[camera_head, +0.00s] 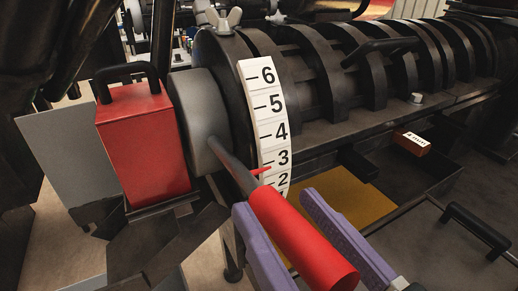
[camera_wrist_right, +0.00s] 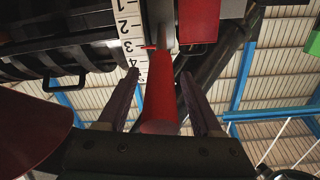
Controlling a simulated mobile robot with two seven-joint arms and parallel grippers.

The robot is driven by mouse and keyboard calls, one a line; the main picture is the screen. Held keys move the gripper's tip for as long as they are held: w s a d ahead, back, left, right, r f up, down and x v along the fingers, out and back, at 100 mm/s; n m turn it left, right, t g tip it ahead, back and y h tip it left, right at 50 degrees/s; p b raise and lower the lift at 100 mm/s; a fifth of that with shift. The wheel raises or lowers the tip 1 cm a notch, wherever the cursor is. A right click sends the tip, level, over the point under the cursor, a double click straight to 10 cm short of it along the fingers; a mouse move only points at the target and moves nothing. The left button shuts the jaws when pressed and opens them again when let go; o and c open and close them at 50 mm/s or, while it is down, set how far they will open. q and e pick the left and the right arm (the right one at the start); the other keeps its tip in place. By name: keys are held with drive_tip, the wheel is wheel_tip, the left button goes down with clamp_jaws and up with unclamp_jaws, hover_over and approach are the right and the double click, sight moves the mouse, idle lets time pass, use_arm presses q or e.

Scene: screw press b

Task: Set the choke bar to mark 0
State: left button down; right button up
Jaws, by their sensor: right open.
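The white scale (camera_head: 265,110) shows marks 6 down to 2; lower marks are hidden behind the handle. A thin red pointer (camera_head: 261,170) lies close to mark 3, slightly on the side of 2. My right gripper (camera_head: 274,203) is open, its purple fingers on either side of the red handle with gaps visible. The wrist view shows the handle (camera_wrist_right: 159,95) between the fingers and the pointer (camera_wrist_right: 150,47) near 3. My left gripper is not in view.
A red block with a black handle (camera_head: 145,140) stands left of the grey hub (camera_head: 195,110). The dark ribbed press body (camera_head: 370,70) runs to the right behind the scale. A wing nut (camera_head: 223,20) sits above. A black handle (camera_head: 478,228) is at the lower right.

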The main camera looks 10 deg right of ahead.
clamp_jaws()
idle(0.4)
idle(0.9)
